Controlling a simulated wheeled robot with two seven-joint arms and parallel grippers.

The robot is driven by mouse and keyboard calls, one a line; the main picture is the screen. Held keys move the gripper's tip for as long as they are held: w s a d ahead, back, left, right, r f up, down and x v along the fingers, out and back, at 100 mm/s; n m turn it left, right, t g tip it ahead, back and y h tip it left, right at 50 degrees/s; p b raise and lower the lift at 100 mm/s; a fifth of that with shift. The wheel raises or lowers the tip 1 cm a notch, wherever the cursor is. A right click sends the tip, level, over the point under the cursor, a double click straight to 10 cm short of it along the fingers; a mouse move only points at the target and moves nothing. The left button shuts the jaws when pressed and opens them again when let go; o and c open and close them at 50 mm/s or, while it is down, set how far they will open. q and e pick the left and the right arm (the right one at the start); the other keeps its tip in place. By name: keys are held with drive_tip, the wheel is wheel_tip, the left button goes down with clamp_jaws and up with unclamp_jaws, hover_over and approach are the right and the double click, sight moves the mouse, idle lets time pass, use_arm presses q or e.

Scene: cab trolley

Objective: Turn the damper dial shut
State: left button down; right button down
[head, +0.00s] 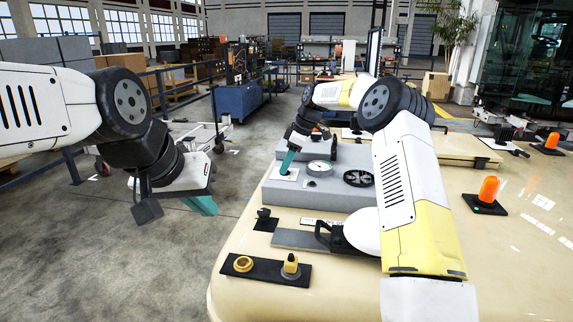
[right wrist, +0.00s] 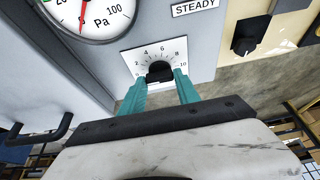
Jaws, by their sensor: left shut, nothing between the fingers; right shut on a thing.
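The damper dial (right wrist: 159,70) is a black knob on a white plate with a scale marked 0 to 10, seen in the right wrist view. My right gripper (right wrist: 160,80) has its teal fingers on both sides of the knob and is shut on it. The knob's pointer is too hard to make out. In the head view, my right gripper (head: 288,160) reaches down to the white dial plate (head: 286,174) on the grey panel, and the knob is hidden there. My left gripper (head: 201,205) is shut and empty over the floor, left of the cream table.
A black knob (head: 264,214) and a strip with yellow knobs (head: 266,270) are nearer. Orange lamps (head: 488,190) stand right.

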drive_tip(key=shift+d, duration=0.1)
idle(0.4)
drive_tip(key=c, duration=0.9)
unclamp_jaws()
drive_tip(key=shift+v, duration=3.85)
